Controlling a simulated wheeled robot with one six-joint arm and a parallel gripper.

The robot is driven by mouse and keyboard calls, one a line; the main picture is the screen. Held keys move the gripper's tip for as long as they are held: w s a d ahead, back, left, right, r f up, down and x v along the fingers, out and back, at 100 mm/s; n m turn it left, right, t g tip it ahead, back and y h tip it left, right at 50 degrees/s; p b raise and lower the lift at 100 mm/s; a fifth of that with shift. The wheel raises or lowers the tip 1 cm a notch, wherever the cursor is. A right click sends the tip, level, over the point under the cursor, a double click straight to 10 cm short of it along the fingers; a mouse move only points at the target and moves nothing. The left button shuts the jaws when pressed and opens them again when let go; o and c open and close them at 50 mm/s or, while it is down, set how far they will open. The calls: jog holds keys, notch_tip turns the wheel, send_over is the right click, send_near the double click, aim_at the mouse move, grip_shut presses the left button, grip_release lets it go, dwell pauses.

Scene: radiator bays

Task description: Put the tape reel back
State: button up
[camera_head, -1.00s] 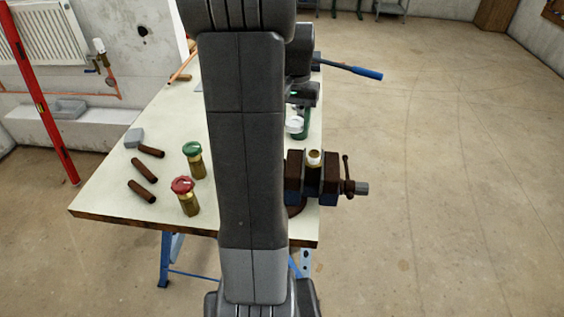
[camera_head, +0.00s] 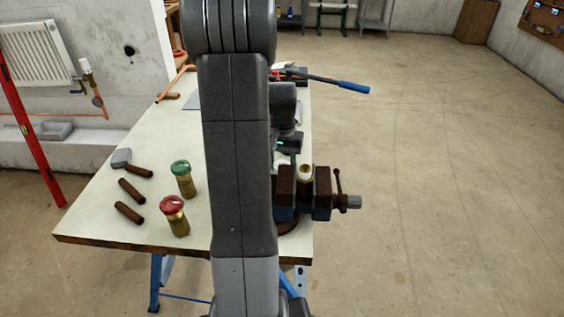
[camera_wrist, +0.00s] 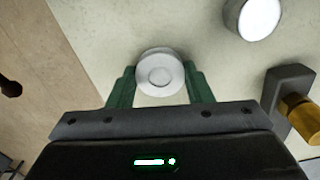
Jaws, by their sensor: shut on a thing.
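My gripper (camera_wrist: 160,88) has green fingers that are shut on a round white-grey reel with a raised hub, which I take to be the tape reel (camera_wrist: 158,75). In the wrist view the reel sits between the fingertips, over the pale bench top. I cannot tell whether it touches the bench. In the head view my arm hides most of the gripper and the reel; a bit of green finger shows just behind the vise (camera_head: 285,205).
The bench (camera_head: 110,215) carries a red-capped brass valve (camera_head: 174,215), a green-capped one (camera_head: 183,180), brown pipe pieces (camera_head: 131,190) and a hammer-like tool (camera_head: 122,158). The wrist view shows a white-topped round thing (camera_wrist: 254,16) and a dark block (camera_wrist: 287,90) with brass. Open floor lies right.

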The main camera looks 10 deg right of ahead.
jog(key=shift+f, duration=0.15)
jog(key=o, duration=0.8)
notch_tip(320, 180, up, 12)
jog(key=shift+r, duration=0.25)
